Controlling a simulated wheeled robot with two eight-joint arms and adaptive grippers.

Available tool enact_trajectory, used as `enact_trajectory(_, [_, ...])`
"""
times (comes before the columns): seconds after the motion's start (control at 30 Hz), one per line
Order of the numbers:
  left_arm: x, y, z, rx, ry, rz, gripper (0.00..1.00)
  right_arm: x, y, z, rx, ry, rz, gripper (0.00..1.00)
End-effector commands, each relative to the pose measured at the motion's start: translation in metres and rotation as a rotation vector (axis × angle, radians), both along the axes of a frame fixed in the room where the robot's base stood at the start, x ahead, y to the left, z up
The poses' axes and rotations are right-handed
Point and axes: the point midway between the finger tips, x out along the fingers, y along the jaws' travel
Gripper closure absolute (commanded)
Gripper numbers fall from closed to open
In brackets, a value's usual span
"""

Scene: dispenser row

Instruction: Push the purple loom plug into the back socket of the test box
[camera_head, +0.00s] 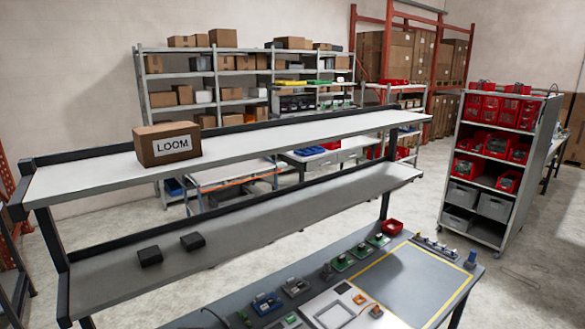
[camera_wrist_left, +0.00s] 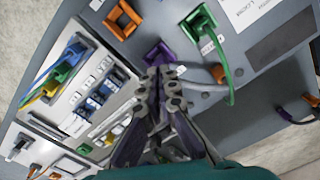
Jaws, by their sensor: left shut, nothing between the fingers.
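My left gripper (camera_wrist_left: 164,76) is shut and empty in the left wrist view, its fingertips close to a purple connector (camera_wrist_left: 157,55) on a grey panel (camera_wrist_left: 252,95). I cannot tell whether this purple part is a socket alone or a plug seated in one; the fingers hide its lower side. An orange socket frame (camera_wrist_left: 122,17) is at upper left of it. A green connector (camera_wrist_left: 200,25) with a green cable is at upper right. Another small purple connector (camera_wrist_left: 290,112) with a dark cable shows at the right edge. Neither gripper shows in the head view.
A white panel (camera_wrist_left: 65,115) with blue, orange and green connectors lies left of the gripper. A LOOM carton (camera_head: 167,143) stands on the upper shelf.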

Motion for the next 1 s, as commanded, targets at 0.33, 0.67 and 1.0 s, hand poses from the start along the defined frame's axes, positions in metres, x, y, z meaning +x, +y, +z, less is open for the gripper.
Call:
enact_trajectory(0.33, [0.000, 0.000, -0.008, 0.000, 0.000, 0.000, 1.00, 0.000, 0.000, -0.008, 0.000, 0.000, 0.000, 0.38])
enact_trajectory(0.67, [0.000, 0.000, -0.015, 0.000, 0.000, 0.000, 1.00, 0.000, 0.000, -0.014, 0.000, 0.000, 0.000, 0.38])
enact_trajectory(1.0, [0.000, 0.000, -0.019, 0.000, 0.000, 0.000, 1.00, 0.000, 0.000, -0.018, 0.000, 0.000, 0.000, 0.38])
